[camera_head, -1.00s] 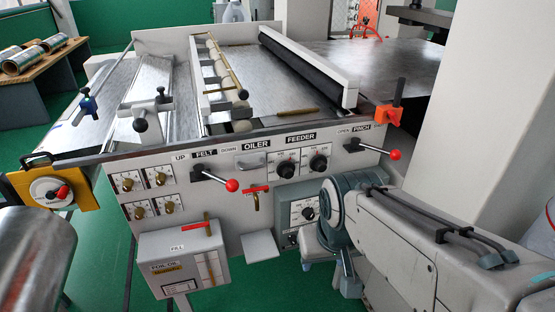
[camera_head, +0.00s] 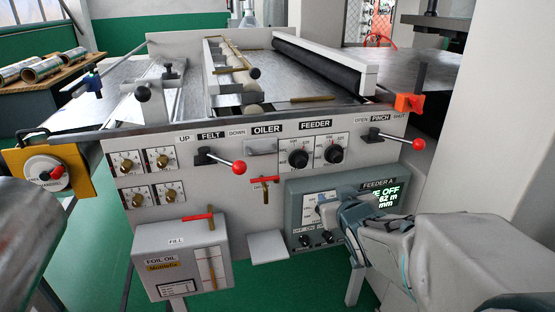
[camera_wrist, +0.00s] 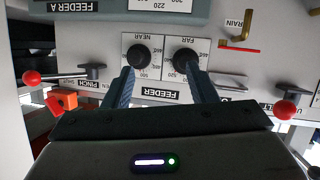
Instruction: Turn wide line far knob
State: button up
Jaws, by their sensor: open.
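The black FAR knob (camera_wrist: 186,60) and the black NEAR knob (camera_wrist: 139,56) sit side by side on the white FEEDER plate, upside down in the wrist view. In the head view, the left feeder knob (camera_head: 298,158) and right feeder knob (camera_head: 333,154) point out from the panel front. My gripper (camera_wrist: 160,68) is open and empty. One finger appears beside the NEAR knob, the other overlaps the FAR knob's edge; I cannot tell contact. In the head view my gripper (camera_head: 338,212) is in front of the FEEDER A box, its fingers unclear. No "wide line" label is readable.
The FEEDER A box (camera_head: 300,186) with its display sticks out below the feeder plate. Red-balled levers (camera_head: 239,167) and (camera_head: 418,144) project on either side. Several brass knobs (camera_head: 162,160) are at the left. A foil oil box (camera_head: 185,265) protrudes lower left.

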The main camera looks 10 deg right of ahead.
aim_at(302, 165)
jog(key=w+a+t+y+b, duration=0.1)
jog(key=w, duration=0.4)
jog(key=w+a+n+t+y+b, duration=0.1)
jog(key=w+a+b, duration=0.1)
jog(key=w, duration=0.3)
jog(key=w+a+f+n+t+y+b, duration=0.1)
jog(key=w+y+b, duration=0.1)
jog(key=w, duration=0.3)
jog(key=shift+w+a+t, duration=0.2)
jog(key=shift+a+t, duration=0.05)
jog(key=shift+t, duration=0.15)
jog(key=shift+c, duration=0.3)
jog(key=c, duration=0.9)
